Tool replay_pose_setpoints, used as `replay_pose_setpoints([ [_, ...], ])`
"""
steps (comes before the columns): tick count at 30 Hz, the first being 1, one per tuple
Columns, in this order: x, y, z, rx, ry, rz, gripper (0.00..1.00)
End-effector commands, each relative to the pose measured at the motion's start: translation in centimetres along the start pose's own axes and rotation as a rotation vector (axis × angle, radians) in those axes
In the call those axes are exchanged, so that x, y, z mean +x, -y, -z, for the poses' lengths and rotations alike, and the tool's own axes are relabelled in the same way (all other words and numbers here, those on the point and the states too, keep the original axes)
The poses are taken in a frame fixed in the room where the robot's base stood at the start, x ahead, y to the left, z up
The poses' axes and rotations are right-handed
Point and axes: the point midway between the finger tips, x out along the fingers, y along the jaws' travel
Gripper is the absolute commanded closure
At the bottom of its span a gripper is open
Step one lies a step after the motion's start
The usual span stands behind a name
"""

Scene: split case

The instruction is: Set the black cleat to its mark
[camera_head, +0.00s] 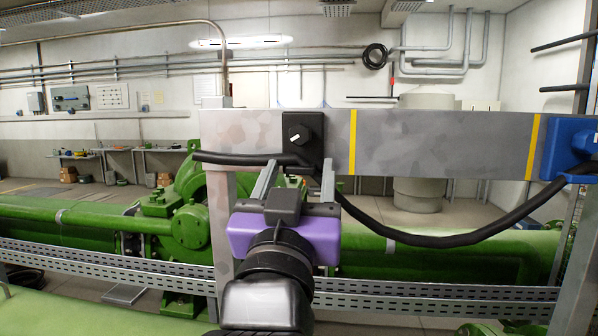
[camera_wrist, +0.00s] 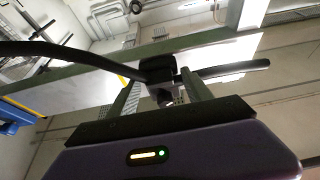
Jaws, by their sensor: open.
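The black cleat (camera_head: 303,130) sits on the face of the grey beam (camera_head: 440,140), just left of a yellow stripe (camera_head: 352,142), with a gap between them. It has a small knob with a pale pointer. A black cable (camera_head: 430,239) runs through its lower part. My gripper (camera_head: 299,165) is open, below and in front of the cleat, its fingers on either side of the cleat's lower end. In the wrist view the cleat (camera_wrist: 160,74) shows between the fingertips. Whether they touch it I cannot tell.
A second yellow stripe (camera_head: 533,147) and a blue cleat (camera_head: 572,148) are on the beam at the right. The cable sags between the two cleats, and its free end sticks out left. Slotted metal rails (camera_head: 430,291) and green pipes (camera_head: 460,258) lie below and behind the beam.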

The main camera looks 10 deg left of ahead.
Motion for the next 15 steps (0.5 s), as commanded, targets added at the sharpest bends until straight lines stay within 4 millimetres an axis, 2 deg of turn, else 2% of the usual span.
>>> replay_pose_setpoints([
  [2, -0.02, 0.00, 0.00, 0.000, 0.000, 0.000, 0.46],
  [10, -0.04, 0.01, 0.00, 0.000, 0.000, 0.000, 0.99],
  [15, -0.05, 0.01, 0.00, 0.000, 0.000, 0.000, 1.00],
])
